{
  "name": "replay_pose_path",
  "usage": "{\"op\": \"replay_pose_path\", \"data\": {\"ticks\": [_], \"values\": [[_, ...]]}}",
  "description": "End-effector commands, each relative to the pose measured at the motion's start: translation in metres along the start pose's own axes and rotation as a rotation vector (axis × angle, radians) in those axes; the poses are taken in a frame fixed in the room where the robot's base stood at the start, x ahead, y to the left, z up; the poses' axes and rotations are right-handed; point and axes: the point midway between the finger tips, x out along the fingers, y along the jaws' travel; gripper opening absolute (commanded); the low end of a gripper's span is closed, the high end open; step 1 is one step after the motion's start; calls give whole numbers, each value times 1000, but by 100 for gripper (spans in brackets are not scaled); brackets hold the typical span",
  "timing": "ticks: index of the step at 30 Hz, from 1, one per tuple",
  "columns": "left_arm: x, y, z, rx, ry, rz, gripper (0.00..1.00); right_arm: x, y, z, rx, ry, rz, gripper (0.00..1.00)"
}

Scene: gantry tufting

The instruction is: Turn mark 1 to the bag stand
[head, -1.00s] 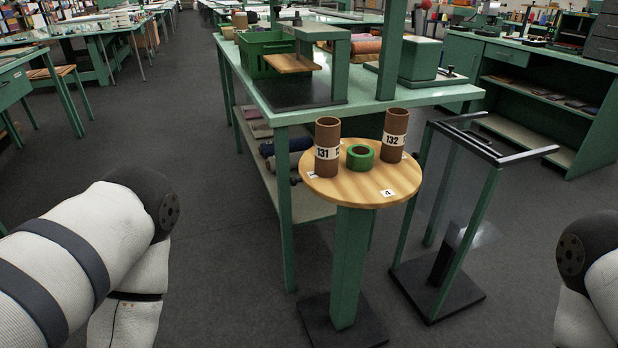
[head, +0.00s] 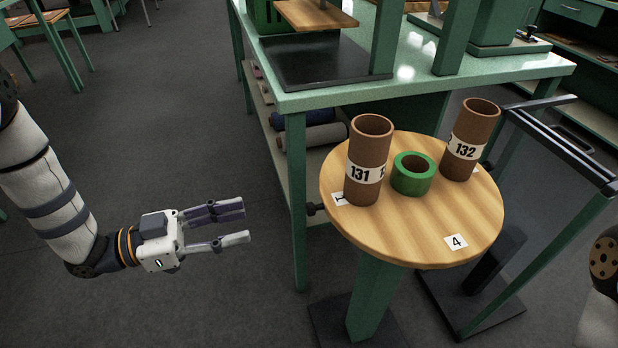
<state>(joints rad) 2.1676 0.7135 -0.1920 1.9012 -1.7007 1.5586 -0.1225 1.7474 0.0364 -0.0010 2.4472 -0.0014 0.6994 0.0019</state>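A round wooden turntable (head: 412,237) stands on a green post. A mark 1 label (head: 339,199) lies at its left edge, partly hidden by the tube labelled 131 (head: 367,160). A mark 4 label (head: 456,242) lies at the front right. A tube labelled 132 (head: 470,138) stands at the back right, and a green tape roll (head: 412,174) sits between the tubes. The bag stand (head: 560,150), a frame with dark top bars, stands to the right. My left gripper (head: 240,222) is open and empty, left of the turntable and apart from it. My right gripper is out of view.
A green bench (head: 300,100) with a dark plate (head: 325,62) stands behind the turntable, with rolls (head: 312,136) on its lower shelf. A dark knob (head: 314,209) shows at the turntable's left edge. The floor (head: 180,120) on the left is clear.

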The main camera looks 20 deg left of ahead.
Motion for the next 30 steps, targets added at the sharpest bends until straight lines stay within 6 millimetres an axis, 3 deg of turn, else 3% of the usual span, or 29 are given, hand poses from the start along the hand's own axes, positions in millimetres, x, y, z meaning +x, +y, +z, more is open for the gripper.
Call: {"op": "replay_pose_path", "data": {"ticks": [5, 15, 19, 27, 30], "values": [[24, 2, -3, 6, 12, 13, 39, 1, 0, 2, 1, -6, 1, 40], [104, 3, -3, 6, 9, 13, 39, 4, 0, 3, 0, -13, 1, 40], [117, 3, -3, 6, 8, 12, 39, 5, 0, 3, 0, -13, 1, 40], [120, 3, -3, 5, 7, 10, 39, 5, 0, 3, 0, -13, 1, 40], [120, 3, -3, 5, 7, 10, 19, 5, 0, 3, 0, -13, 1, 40]]}}
